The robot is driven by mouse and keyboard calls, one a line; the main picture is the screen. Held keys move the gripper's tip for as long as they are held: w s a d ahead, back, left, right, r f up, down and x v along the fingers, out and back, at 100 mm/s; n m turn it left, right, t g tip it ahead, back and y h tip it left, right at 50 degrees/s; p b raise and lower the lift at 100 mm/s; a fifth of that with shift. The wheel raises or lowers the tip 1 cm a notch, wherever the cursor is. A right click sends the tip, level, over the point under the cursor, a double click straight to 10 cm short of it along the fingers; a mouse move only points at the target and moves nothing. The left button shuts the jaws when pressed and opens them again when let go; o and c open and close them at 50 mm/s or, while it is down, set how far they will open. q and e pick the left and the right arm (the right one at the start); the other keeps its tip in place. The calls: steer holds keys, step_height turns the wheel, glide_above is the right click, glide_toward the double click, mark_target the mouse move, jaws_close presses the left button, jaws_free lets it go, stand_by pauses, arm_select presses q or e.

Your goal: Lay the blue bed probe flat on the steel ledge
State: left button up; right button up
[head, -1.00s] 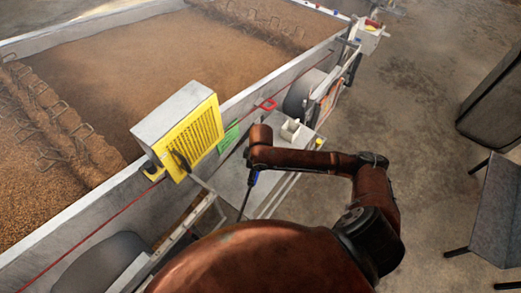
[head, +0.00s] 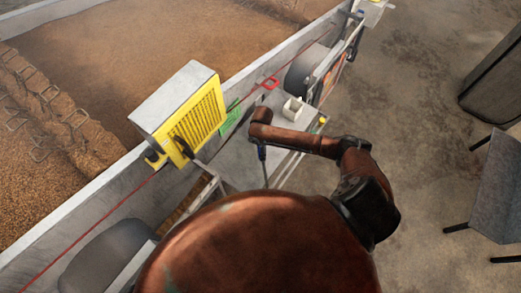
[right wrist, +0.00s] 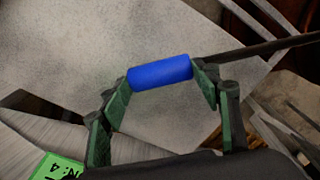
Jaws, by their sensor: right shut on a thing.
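The blue bed probe has a blue handle (right wrist: 160,73) and a thin dark rod (right wrist: 255,47) that runs to the right edge in the right wrist view. My right gripper (right wrist: 160,80) is shut on the handle, one green finger at each end. In the head view the probe (head: 262,152) hangs below my arm's end, rod downward, and my right gripper is mostly hidden by the arm. The steel ledge (head: 232,163) is the grey plate along the bed wall, below the probe. It fills much of the right wrist view (right wrist: 65,45). I cannot tell whether the rod touches it. My left gripper is not in view.
A yellow-fronted box (head: 196,122) sits on the bed wall (head: 105,205) beside the ledge. A small pale cup (head: 292,108) stands at the ledge's far end. A green tag (head: 231,120) and a red clip (head: 271,83) are on the wall. A chair (head: 487,180) stands right on open floor.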

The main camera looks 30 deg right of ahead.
steer(key=shift+w+d+f, duration=0.3)
steer(key=shift+w+f, duration=0.5)
steer(key=shift+f, duration=0.15)
steer(key=shift+w+d+f, duration=0.1)
steer(key=shift+w+f, duration=0.05)
step_height(320, 180, down, 3)
steer(key=shift+w+d+f+b, duration=0.1)
steer(key=shift+w+b, duration=0.05)
steer(key=shift+b, duration=0.45)
steer(key=shift+f, duration=0.2)
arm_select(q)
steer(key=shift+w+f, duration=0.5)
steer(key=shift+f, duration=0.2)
arm_select(e)
steer(key=o, duration=1)
steer(key=shift+f, duration=0.1)
steer(key=shift+c, duration=0.2)
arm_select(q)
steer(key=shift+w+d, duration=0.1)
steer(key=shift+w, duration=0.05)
arm_select(e)
steer(key=o, duration=0.4)
